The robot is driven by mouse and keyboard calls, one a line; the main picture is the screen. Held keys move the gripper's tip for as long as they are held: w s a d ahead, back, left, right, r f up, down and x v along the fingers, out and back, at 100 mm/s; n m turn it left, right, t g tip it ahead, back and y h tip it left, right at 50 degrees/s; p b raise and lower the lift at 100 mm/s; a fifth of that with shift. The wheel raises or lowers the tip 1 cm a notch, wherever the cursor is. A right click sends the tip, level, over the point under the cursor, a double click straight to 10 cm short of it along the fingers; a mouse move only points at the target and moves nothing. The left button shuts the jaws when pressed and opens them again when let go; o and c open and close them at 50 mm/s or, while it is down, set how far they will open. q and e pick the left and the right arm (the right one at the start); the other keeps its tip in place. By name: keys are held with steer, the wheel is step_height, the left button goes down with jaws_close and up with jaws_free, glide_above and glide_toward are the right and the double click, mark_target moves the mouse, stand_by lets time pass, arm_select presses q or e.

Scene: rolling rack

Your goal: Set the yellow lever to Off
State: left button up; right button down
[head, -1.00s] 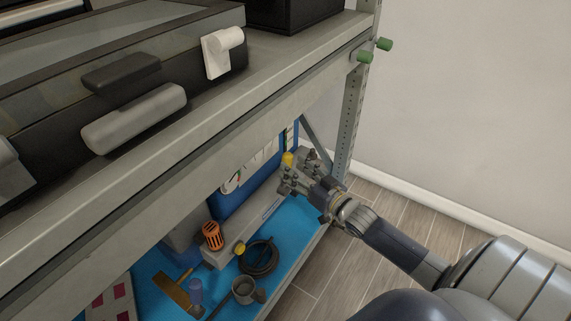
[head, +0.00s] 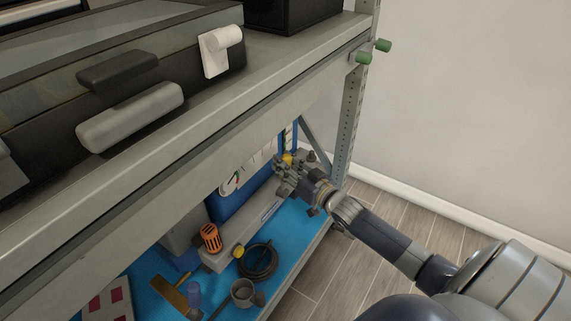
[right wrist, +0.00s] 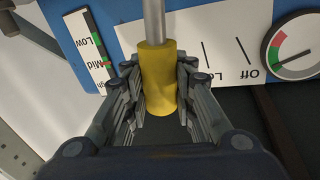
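The yellow lever (right wrist: 159,78) has a grey rod and a yellow grip. In the right wrist view it stands at the left part of a white plate (right wrist: 215,45) that has slanted marks and an "Off" label at its right. The lever is away from that label. My right gripper (right wrist: 160,95) has a finger on each side of the yellow grip, and both appear to touch it. In the head view my right gripper (head: 290,170) is at the blue panel under the shelf, with a bit of the yellow lever (head: 287,159) showing. My left gripper is not in view.
A round gauge (right wrist: 293,48) is right of "Off"; a Low/Mid strip (right wrist: 92,45) is at the left. The upper shelf (head: 190,130) overhangs the panel. A rack post (head: 344,140) stands close right.

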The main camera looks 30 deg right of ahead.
steer(key=shift+a, duration=0.15)
steer(key=shift+s+a+r+n+p, duration=0.15)
steer(key=shift+a+n+p, duration=0.1)
steer(key=shift+a+n, duration=0.15)
steer(key=shift+s+a+n+p, duration=0.2)
steer(key=shift+a+n, duration=0.1)
steer(key=shift+n, duration=0.2)
steer(key=shift+s+a+n+t, duration=0.2)
steer(key=shift+a+n+t, duration=0.3)
steer(key=shift+n, duration=0.3)
arm_select(q)
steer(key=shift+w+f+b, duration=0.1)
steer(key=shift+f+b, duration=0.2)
steer(key=shift+b, duration=0.1)
arm_select(e)
steer(key=shift+s+a+f+n+t+y, duration=0.15)
steer(key=shift+s+a+f+n+y, duration=0.15)
steer(key=shift+a+n, duration=0.5)
steer(key=shift+s+a+f+n+t+y, duration=0.1)
steer(key=shift+s+a+f+n+y, duration=0.15)
steer(key=shift+a+n, duration=0.55)
steer(key=shift+s+a+f+n+t+y, duration=0.15)
steer(key=shift+s+a+f+n+y, duration=0.2)
steer(key=shift+n, duration=0.75)
steer(key=shift+a, duration=0.1)
